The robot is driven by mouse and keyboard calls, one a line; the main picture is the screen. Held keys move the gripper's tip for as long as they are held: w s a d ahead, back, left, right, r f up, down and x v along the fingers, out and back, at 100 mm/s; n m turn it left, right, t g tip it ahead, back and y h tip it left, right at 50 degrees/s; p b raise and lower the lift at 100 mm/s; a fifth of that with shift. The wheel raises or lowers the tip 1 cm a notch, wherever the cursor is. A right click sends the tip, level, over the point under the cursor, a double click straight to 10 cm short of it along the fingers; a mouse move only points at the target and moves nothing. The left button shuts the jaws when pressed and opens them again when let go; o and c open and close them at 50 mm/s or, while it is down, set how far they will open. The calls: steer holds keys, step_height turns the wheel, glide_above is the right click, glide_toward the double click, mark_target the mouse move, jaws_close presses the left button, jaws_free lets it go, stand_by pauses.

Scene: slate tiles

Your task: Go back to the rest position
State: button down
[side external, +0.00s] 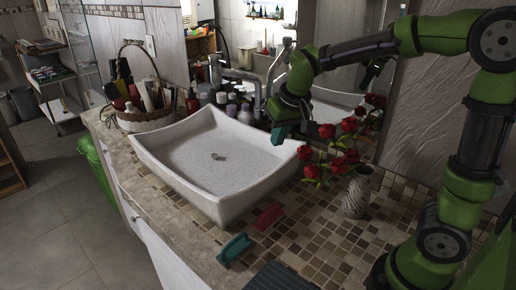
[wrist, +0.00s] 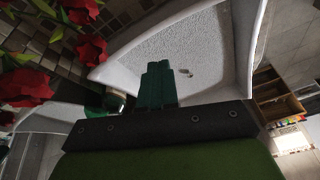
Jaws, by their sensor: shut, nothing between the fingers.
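My gripper (side external: 279,136) is above the right rear part of the white sink basin, to the left of the red roses. In the wrist view its teal fingers (wrist: 158,72) are pressed together with nothing between them, pointing over the basin. My arm reaches in from the right side of the side external view.
The white basin (side external: 160,152) fills the counter's middle. Red roses (side external: 350,126) in a textured vase (side external: 356,198) stand right of it. A red object (side external: 269,216) and a teal object (side external: 233,249) lie in front. Bottles (side external: 222,98) and a basket (side external: 146,121) stand behind.

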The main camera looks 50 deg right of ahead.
steer(key=s+a+r+t+y, duration=0.1)
steer(key=s+a+r, duration=0.1)
steer(key=s, duration=0.5)
steer(key=s+a+r+t+y, duration=0.1)
steer(key=s+a, duration=0.3)
steer(key=s, duration=0.4)
steer(key=shift+s+r+t, duration=0.25)
steer(key=shift+r+t, duration=0.1)
steer(key=shift+t, duration=0.25)
